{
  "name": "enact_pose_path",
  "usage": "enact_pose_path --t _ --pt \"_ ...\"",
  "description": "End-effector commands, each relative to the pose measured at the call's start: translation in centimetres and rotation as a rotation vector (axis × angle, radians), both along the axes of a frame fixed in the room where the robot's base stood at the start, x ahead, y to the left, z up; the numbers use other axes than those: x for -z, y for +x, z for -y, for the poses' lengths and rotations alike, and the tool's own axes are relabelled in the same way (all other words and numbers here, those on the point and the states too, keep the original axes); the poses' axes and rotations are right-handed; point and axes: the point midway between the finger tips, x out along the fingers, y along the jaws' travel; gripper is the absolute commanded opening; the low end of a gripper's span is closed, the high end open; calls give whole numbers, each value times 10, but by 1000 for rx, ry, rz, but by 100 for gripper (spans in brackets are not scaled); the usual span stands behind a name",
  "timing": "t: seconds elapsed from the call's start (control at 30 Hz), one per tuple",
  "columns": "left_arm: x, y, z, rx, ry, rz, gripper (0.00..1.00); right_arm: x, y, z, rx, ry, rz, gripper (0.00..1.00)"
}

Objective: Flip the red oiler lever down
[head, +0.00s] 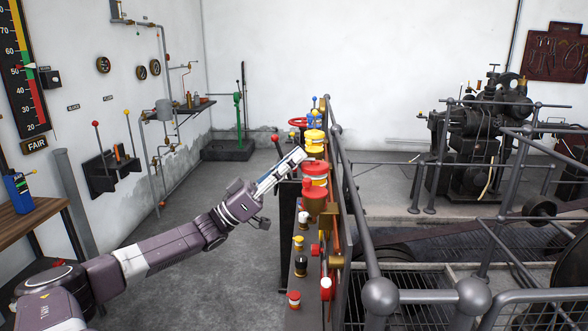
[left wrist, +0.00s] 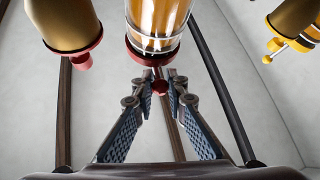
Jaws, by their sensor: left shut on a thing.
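The red oiler (head: 316,170) stands in the row on the long rail in the head view, with a red top. In the left wrist view its glass cup (left wrist: 158,18) shows amber inside, above a red base. A small red knob (left wrist: 159,87), seemingly the lever's end, shows below that base. My left gripper (head: 300,155) reaches in from the left to the oiler. In the left wrist view its fingers (left wrist: 160,76) converge around the knob's stem, shut on the lever. The exact contact and the lever's tilt are hard to tell. My right gripper is not in view.
A yellow oiler (head: 315,138) stands just behind the red one. A red handwheel (head: 298,122) is farther back. A grey railing (head: 350,190) runs along the right. The floor at left is open.

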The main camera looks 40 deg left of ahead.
Motion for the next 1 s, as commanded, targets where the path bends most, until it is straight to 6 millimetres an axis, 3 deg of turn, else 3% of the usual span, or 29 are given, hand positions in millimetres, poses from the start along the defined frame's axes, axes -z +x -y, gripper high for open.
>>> enact_pose_path --t 0.37,0.4,0.57,1.0 --pt "2 0 0 1 -11 5 0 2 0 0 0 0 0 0" --pt "2 0 0 1 -11 5 16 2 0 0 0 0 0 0" --pt "2 0 0 0 -10 5 31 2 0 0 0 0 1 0" --pt "7 -5 -3 0 -10 2 31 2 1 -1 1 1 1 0"
